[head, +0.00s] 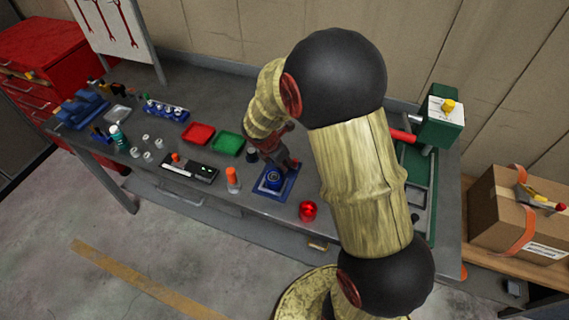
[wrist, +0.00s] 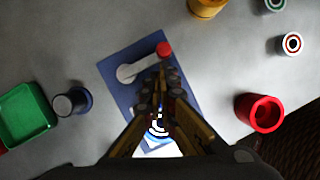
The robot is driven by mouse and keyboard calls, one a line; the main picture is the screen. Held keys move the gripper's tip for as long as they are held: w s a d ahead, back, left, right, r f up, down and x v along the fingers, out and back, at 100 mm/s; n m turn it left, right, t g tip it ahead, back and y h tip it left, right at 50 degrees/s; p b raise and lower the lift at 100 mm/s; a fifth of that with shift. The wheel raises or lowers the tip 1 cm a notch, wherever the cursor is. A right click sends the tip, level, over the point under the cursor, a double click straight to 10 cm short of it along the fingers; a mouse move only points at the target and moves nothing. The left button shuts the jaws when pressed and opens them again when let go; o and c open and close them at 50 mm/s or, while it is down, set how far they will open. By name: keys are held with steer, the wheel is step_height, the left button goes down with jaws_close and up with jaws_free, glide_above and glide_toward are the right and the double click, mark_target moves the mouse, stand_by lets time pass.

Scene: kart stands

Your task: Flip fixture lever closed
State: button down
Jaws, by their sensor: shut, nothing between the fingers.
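The fixture is a blue plate (wrist: 112,68) on the grey bench; it also shows in the head view (head: 264,190), partly behind my arm. Its grey lever (wrist: 136,70) has a red knob (wrist: 164,48) at its upper right end in the wrist view. The lever's rounded end lies at the plate's left side. My gripper (wrist: 167,78) is shut and empty, over the plate just below the knob. It also shows over the fixture in the head view (head: 287,163). I cannot tell whether the fingertips touch the lever. My fingers hide the plate's middle.
A red cup-like part (wrist: 260,112) stands right of the fixture. A dark round part (wrist: 72,101) and a green tray (wrist: 24,114) are at left. An orange-topped bottle (head: 232,179) stands close left in the head view. A green machine (head: 440,122) is at the right.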

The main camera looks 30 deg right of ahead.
mark_target(292, 167)
steer(key=shift+d+n+p, duration=0.3)
steer(key=shift+n+p, duration=0.2)
steer(key=shift+p, duration=0.1)
steer(key=n+p, duration=0.1)
steer(key=d+n+t+p, duration=0.1)
steer(key=n+p, duration=0.1)
steer(key=shift+d+r+y, duration=0.2)
steer(key=shift+d+y, duration=0.1)
steer(key=n+p, duration=0.1)
steer(key=d+n+t+p, duration=0.1)
steer(key=shift+w+d+n+y+p, duration=0.1)
steer(key=shift+w+n+y+p, duration=0.2)
steer(key=shift+n+p, duration=0.1)
steer(key=shift+w+d+f+n, duration=0.1)
steer(key=shift+w+n, duration=0.05)
steer(key=shift+n, duration=0.15)
steer(key=shift+w+d+f+p, duration=0.1)
steer(key=shift+w+d+p, duration=0.6)
steer(key=shift+p, duration=0.4)
steer(key=shift+w, duration=0.1)
